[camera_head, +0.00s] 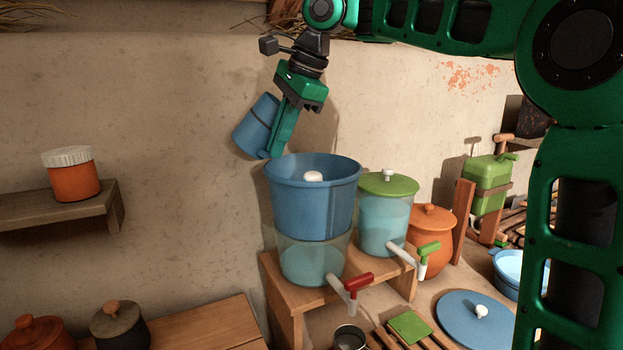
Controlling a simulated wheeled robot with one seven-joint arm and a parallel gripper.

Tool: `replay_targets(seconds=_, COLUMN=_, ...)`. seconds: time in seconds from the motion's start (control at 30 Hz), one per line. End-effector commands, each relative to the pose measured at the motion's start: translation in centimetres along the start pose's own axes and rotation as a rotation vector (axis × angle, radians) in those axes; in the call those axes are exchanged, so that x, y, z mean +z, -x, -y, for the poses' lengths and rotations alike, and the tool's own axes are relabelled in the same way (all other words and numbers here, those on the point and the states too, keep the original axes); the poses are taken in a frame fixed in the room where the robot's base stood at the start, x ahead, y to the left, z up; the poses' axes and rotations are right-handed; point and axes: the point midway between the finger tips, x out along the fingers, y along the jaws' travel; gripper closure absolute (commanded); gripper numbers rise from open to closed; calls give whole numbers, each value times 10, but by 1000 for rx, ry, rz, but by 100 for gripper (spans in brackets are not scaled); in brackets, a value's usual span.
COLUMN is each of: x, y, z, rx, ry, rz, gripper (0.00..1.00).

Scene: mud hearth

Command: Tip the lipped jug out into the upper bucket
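My gripper (275,138) is shut on a blue jug (254,127), with one green finger along its right side; the other finger is hidden. The jug is steeply tilted, its wider end low, just above and left of the upper bucket's rim. I cannot see into the jug or tell whether anything flows from it. The upper bucket (310,205) is blue and open, with a white rounded piece showing inside. It sits on a clear lower container (312,262) that has a red-handled tap (353,288).
A wooden stand (291,312) carries the containers. A green-lidded clear container (384,222) and an orange lidded pot (433,228) stand to the right. A wall shelf (60,204) holds an orange jar (72,180). The wall is close behind the jug.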

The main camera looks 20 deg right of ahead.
Motion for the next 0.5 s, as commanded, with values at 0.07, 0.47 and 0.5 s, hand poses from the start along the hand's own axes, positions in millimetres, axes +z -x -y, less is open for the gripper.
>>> replay_targets(seconds=0.07, x=0, y=2, z=0, rx=-7, ry=-2, rz=9, gripper=100)
replay_targets(seconds=0.47, x=0, y=3, z=1, rx=-33, ry=-12, rz=56, gripper=100)
replay_targets(seconds=0.5, x=1, y=4, z=1, rx=-35, ry=-12, rz=61, gripper=100)
